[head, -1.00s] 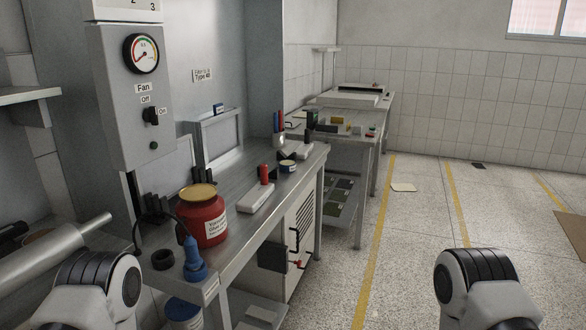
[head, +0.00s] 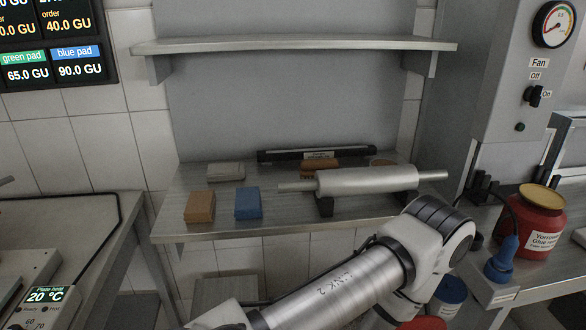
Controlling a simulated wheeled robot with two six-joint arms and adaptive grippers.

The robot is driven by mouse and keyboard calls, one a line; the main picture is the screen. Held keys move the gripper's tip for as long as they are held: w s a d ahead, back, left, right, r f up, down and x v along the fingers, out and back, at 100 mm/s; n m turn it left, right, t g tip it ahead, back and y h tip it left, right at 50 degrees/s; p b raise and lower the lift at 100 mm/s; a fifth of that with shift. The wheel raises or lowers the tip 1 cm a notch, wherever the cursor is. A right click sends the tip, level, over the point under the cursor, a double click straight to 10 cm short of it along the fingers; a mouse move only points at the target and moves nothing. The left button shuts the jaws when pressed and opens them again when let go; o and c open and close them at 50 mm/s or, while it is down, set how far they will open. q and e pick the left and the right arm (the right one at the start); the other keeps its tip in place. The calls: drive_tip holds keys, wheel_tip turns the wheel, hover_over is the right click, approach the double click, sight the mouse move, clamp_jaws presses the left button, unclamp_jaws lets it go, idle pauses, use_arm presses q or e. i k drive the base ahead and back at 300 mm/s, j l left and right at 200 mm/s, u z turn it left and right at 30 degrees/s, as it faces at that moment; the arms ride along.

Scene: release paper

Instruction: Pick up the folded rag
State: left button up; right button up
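A flat, pale grey folded piece (head: 225,171), which looks like the folded rag, lies at the back left of a metal bench (head: 172,229). It is small in view, and I cannot be sure that it is cloth. A brown block (head: 200,206) and a blue block (head: 248,202) sit in front of it. Neither of my grippers shows. One of my arms crosses the lower middle of the view, in front of the bench's right front part.
A metal roller (head: 367,180) rests on dark supports on the bench. Behind it are an orange-brown item (head: 319,165) and a dark bar. A shelf (head: 300,45) overhangs the bench. A red glue pot (head: 531,222) and blue bottle (head: 501,262) stand at right.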

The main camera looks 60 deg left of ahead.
sight(248, 200)
drive_tip(key=u, duration=1.7)
